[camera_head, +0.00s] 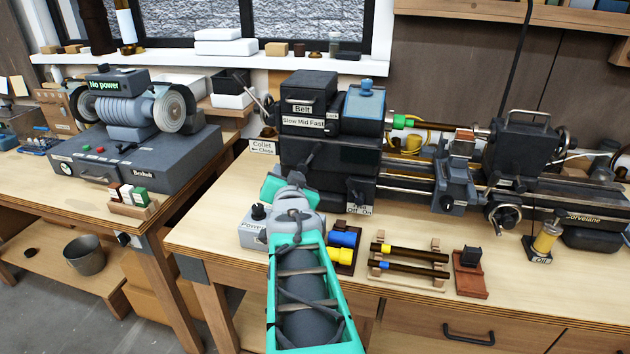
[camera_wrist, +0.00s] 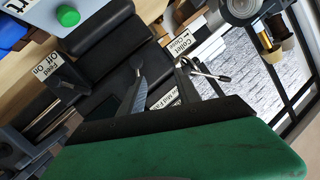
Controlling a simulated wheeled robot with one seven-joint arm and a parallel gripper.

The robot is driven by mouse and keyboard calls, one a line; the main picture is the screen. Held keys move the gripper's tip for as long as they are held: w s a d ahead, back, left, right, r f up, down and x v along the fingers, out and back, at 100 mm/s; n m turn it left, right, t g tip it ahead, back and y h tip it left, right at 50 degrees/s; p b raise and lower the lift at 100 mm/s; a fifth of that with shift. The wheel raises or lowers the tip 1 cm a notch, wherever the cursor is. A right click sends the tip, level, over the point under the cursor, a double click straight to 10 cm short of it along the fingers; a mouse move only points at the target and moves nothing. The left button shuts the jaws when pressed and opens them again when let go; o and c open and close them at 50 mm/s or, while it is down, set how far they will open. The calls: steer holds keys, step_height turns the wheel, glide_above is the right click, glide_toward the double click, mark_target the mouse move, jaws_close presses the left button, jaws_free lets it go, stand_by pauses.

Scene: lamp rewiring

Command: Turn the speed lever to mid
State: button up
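The lathe headstock (camera_head: 330,158) is a dark box with a "Slow Mid Fast" label (camera_head: 303,122) on its upper front. A dark lever with a rounded end (camera_head: 309,158) is on the front below this label; I cannot tell its setting. In the wrist view, a dark round-ended lever (camera_wrist: 137,66) is close to the tip of one finger. My gripper (camera_wrist: 162,77) has its two dark fingers spread, with part of the speed label (camera_wrist: 166,98) visible between them. I see nothing held. In the head view, my wrist hides the fingertips.
A bright metal lever (camera_wrist: 207,72) is close to the other finger. The collet sign (camera_head: 262,147) is left of the headstock; the Off/On lever (camera_head: 359,196) is at its lower right. A power box (camera_head: 252,228) and wooden racks (camera_head: 410,265) stand in front.

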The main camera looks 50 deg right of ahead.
mark_target(318, 150)
steer(key=s+d+m+h, duration=0.3)
steer(key=s+d, duration=0.2)
steer(key=d, duration=0.1)
steer(key=x, duration=0.5)
steer(key=r+p+x, duration=0.1)
steer(key=x, duration=0.1)
steer(key=shift+w+d, duration=0.2)
steer(key=shift+w, duration=0.2)
jaws_close()
stand_by(0.5)
